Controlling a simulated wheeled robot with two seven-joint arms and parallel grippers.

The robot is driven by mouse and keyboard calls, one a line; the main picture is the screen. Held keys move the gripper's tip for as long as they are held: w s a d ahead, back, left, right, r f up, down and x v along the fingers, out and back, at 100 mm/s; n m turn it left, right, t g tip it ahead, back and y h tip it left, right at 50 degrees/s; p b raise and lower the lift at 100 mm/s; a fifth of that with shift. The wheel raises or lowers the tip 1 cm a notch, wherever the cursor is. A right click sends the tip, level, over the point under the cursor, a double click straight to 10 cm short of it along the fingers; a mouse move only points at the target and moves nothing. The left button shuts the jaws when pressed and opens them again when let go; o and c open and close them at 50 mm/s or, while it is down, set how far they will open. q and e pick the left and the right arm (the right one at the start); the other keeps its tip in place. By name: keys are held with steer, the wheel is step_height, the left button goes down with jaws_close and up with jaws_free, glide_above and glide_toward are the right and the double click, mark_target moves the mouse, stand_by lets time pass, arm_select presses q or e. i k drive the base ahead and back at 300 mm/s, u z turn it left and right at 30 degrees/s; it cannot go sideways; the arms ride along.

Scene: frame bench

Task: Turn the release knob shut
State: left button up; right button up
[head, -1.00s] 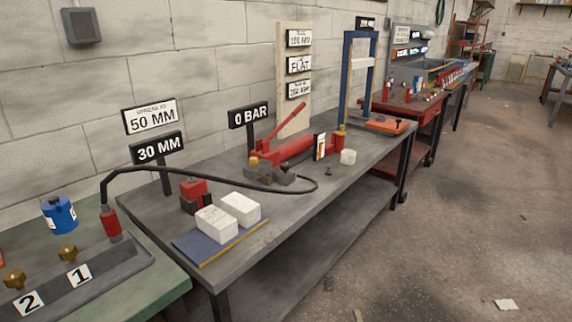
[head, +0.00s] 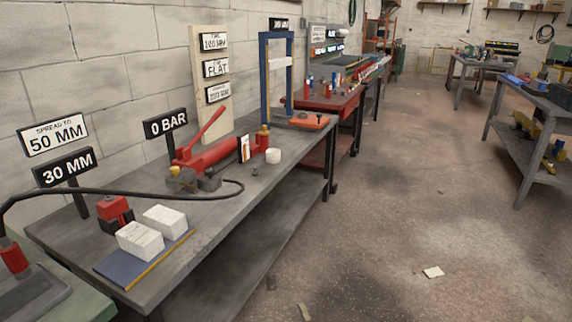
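A red hand pump (head: 215,155) lies on the grey bench (head: 225,215), with its red lever (head: 204,133) slanting up. A small yellow knob (head: 174,171) sits on the dark grey block (head: 183,184) at the pump's near end; it may be the release knob, and its turn position is too small to tell. A black hose (head: 120,191) runs between this end and a red fitting (head: 14,258) at the left. A sign (head: 165,123) behind reads 0 BAR. Neither of my grippers is in view.
A red and black block (head: 115,214) and two white blocks (head: 140,241) on a blue plate (head: 125,270) are at the bench's near end. A blue frame (head: 266,85) stands at the far end. The floor (head: 400,220) to the right is mostly clear.

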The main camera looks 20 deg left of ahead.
mark_target(209, 173)
steer(key=z, duration=0.2)
steer(key=i, duration=3.15)
steer(key=u, duration=2.6)
